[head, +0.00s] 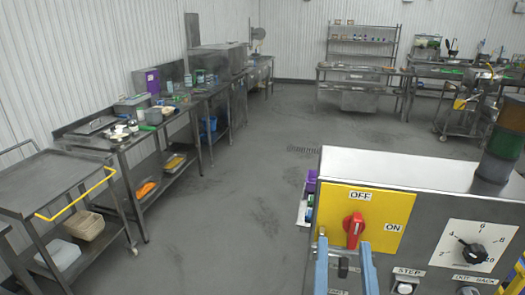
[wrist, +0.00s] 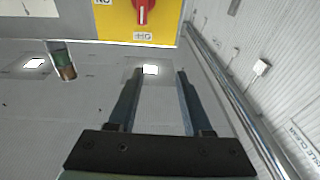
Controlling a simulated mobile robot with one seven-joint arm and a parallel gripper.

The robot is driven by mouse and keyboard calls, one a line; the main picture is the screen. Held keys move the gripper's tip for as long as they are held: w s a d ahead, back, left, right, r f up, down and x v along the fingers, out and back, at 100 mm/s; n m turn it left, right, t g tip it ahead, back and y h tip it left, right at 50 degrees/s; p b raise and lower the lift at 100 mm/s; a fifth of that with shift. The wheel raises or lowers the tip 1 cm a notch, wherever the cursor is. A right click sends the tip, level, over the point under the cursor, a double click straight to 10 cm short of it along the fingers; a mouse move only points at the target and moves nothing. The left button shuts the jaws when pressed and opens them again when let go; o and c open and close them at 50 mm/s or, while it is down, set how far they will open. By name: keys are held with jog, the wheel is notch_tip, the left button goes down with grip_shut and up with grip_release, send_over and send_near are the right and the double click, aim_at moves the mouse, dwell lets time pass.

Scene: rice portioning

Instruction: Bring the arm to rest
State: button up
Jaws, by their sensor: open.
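My gripper (head: 344,242) is at the bottom of the head view, in front of the control box (head: 410,170). Its two blue fingers are apart with nothing between them. In the wrist view my gripper (wrist: 159,72) also shows open and empty, with its dark fingers pointing toward the panel. The red switch knob (head: 354,228) on the yellow plate (head: 383,232) stands roughly upright, with OFF above it and ON to its right. The knob (wrist: 142,11) shows at the top of the wrist view, beyond the fingertips and apart from them.
The control box also carries a black dial (head: 473,252) and a green and amber light stack (head: 505,135). A steel cart with a yellow handle (head: 78,205) and a long cluttered worktable (head: 125,140) stand at left. The floor (head: 225,210) between is clear.

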jog(key=s+a+r+n+t+y+b, duration=0.1)
jog(key=a+r+t, duration=0.3)
jog(key=r, duration=0.8)
jog(key=s+a+r+n+t+y+b, duration=0.1)
jog(key=a+r, duration=0.5)
jog(key=r, duration=0.7)
jog(key=t+y+b, duration=0.1)
jog(key=t+y, duration=0.1)
jog(key=t, duration=0.1)
jog(key=shift+s+a+r+b, duration=0.15)
jog(key=shift+s+a+b, duration=0.05)
jog(key=shift+a+b, duration=0.15)
